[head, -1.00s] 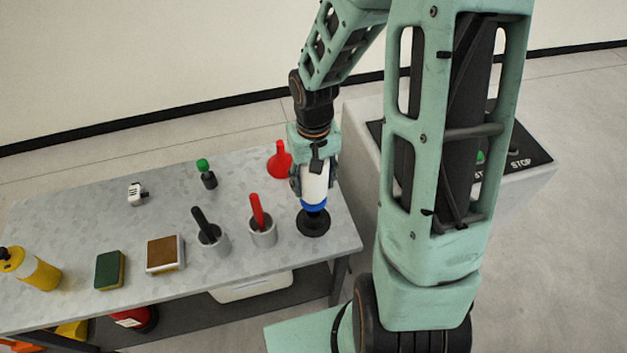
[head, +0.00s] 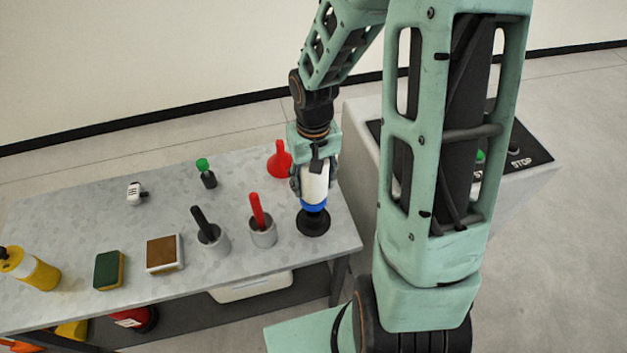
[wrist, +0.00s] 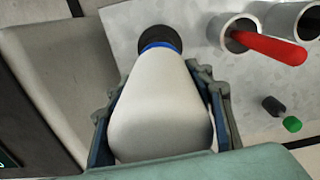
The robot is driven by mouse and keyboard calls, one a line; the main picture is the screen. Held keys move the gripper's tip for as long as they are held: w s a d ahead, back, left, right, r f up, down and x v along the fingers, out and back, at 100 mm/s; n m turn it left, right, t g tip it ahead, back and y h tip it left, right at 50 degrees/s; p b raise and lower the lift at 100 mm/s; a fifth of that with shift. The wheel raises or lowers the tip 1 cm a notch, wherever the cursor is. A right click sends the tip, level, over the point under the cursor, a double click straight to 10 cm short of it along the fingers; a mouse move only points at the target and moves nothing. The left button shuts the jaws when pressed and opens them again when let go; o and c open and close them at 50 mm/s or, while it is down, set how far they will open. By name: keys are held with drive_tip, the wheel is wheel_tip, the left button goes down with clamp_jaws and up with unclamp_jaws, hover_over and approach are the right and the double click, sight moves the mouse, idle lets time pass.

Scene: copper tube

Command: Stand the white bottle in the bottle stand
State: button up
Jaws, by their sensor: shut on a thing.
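The white bottle (head: 314,186) with a blue band (head: 313,206) at its lower end is in my gripper (head: 313,176), which is shut on it. In the wrist view the white bottle (wrist: 160,105) lies between both fingers of my gripper (wrist: 160,120). The black round bottle stand (head: 313,224) sits on the table near its right end. The bottle's lower end is right over the stand and close to it. I cannot tell whether they touch. In the wrist view the stand (wrist: 158,36) shows just past the blue band.
On the grey table (head: 90,215), a cup with a red handle (head: 262,232) and a cup with a black handle (head: 212,238) stand left of the stand. A red funnel (head: 279,162) is behind. A grey cabinet with buttons (head: 360,190) stands right of the table.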

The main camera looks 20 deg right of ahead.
drive_tip(key=shift+f+b, duration=2.1)
drive_tip(key=shift+f, duration=0.45)
drive_tip(key=o, duration=1.8)
drive_tip(key=shift+c, duration=0.2)
drive_tip(key=shift+r, duration=0.1)
wheel_tip(320, 180, up, 12)
